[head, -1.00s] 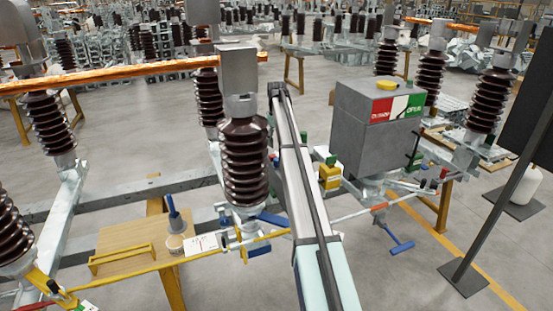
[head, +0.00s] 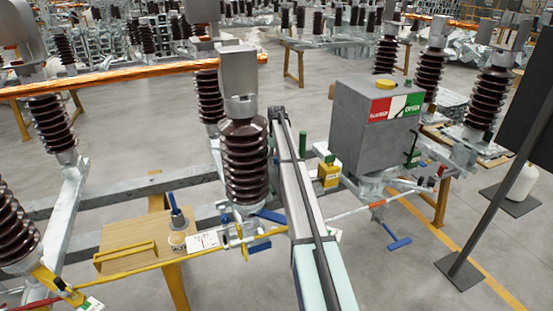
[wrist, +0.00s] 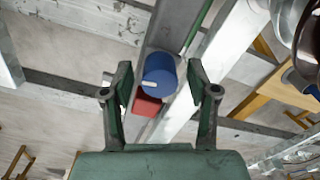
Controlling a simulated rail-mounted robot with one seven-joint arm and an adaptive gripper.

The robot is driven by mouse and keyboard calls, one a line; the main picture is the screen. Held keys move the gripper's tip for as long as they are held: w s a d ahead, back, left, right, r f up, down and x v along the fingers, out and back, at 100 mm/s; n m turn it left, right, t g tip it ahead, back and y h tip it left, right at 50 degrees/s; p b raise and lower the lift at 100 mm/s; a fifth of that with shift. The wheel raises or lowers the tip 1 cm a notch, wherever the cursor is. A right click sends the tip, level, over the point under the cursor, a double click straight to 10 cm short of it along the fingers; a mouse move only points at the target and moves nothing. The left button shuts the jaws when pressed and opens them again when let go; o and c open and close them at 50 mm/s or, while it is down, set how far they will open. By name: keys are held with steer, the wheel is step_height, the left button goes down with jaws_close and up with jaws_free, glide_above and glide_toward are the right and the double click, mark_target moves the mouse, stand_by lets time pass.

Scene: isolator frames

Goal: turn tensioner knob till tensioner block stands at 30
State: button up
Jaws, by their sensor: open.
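A blue round knob (wrist: 160,72) with a short white mark on its face is in the middle of the wrist view. I take it for the tensioner knob. My gripper (wrist: 160,82) is open, with one finger on either side of the knob. I cannot tell whether the fingers touch it. A red block (wrist: 147,104) sits beside and partly behind the knob on a grey metal beam; it may be the tensioner block. No scale or number is readable. In the head view I cannot make out the knob or my gripper.
A brown ribbed insulator (head: 245,165) stands close to my arm in the head view. A grey box (head: 375,130) with a red, white and green label is to the right. A wooden board (head: 125,236) is at lower left. Green rod (wrist: 197,28) runs near the knob.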

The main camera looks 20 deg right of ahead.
jaws_close()
steer(key=shift+m+b, duration=0.3)
steer(key=shift+m, duration=0.1)
